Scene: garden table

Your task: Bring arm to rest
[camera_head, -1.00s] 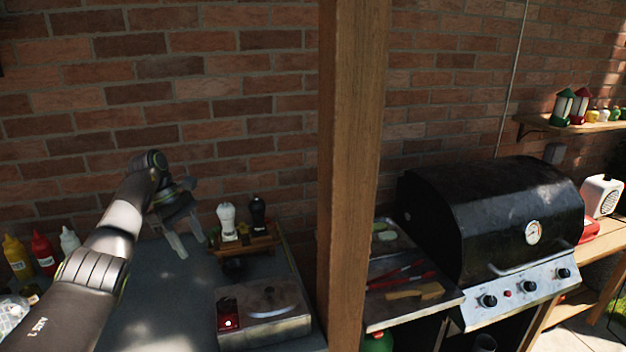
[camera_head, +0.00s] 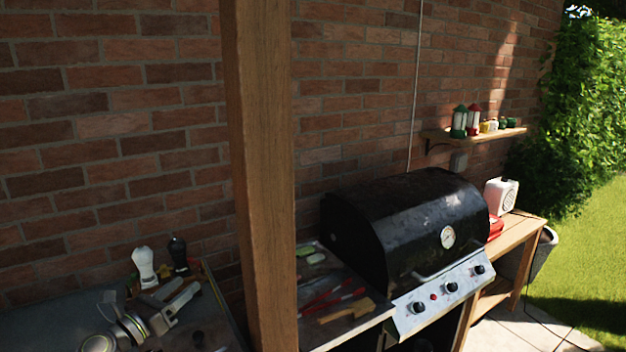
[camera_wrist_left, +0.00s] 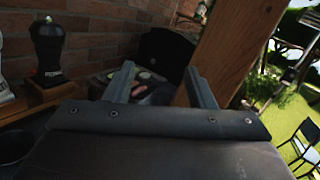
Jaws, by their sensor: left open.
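My left gripper (camera_head: 180,297) is at the lower left of the head view, over the grey table (camera_head: 45,322). Its two fingers are apart with nothing between them, and they point up and to the right. In the left wrist view the open fingers (camera_wrist_left: 161,88) face the wooden post and the grill side beyond. In the head view, the white shaker (camera_head: 144,266) and the black shaker (camera_head: 179,255) stand just behind the gripper. Whether it touches anything there I cannot tell. My right gripper is in no view.
A wooden post (camera_head: 260,180) rises right of the gripper. Beyond it are a side shelf with tongs (camera_head: 333,298) and a black grill (camera_head: 410,230). A brick wall (camera_head: 110,130) closes off the back. A wall shelf with lanterns (camera_head: 466,122) is at right. Lawn lies at far right.

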